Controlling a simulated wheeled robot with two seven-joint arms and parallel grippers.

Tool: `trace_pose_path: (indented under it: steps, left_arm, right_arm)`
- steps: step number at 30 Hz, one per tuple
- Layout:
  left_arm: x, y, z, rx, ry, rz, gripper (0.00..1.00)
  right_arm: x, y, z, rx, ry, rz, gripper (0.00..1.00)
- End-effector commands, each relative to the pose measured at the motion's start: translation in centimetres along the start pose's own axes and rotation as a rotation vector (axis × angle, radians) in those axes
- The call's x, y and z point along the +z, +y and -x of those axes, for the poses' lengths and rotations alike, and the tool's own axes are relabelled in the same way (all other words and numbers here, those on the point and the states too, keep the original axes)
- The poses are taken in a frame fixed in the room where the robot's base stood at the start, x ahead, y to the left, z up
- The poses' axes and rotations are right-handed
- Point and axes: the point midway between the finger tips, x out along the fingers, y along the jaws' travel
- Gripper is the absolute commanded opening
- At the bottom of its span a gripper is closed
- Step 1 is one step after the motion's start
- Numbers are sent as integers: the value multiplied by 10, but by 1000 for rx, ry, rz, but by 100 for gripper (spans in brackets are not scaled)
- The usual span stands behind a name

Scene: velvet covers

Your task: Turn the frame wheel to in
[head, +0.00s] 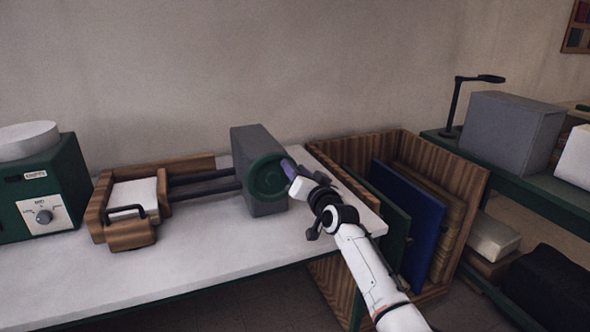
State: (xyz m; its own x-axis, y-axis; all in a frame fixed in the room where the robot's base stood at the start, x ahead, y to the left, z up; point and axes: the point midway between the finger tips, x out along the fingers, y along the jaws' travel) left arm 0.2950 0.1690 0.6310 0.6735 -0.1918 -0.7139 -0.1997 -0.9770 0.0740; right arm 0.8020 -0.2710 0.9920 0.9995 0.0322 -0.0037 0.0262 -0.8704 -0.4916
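The frame wheel (265,177) is a dark green disc on the front of a grey upright block (251,142) on the white table. Two dark rails (205,182) run left from the block to a wooden frame (106,196) with a white pad (134,194) and a dark handle. My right gripper (287,168) is at the right edge of the wheel, its fingertips close to or touching the rim. I cannot tell whether its fingers are open or shut. Any in or out marking on the wheel is too small to read. My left gripper is not in view.
A wooden crate (470,180) with upright blue and green boards is right of the table. A green shelf with a grey box (512,132) and a black lamp (455,105) is further right. The table front (200,265) is clear.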

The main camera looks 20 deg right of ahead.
Motion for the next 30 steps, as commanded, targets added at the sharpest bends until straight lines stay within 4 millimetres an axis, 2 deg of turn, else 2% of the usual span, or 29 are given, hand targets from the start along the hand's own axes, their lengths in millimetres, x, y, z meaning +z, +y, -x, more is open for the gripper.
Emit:
trace_pose_path:
  steps: [9, 14, 30]
  left_arm:
    - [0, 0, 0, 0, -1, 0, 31]
    - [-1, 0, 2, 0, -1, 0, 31]
    - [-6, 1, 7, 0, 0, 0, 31]
  right_arm:
    - [-1, -2, 0, -3, 2, 2, 35]
    - [-1, -2, 9, -4, 1, 1, 35]
    - [0, -1, 90, -1, 1, 1, 35]
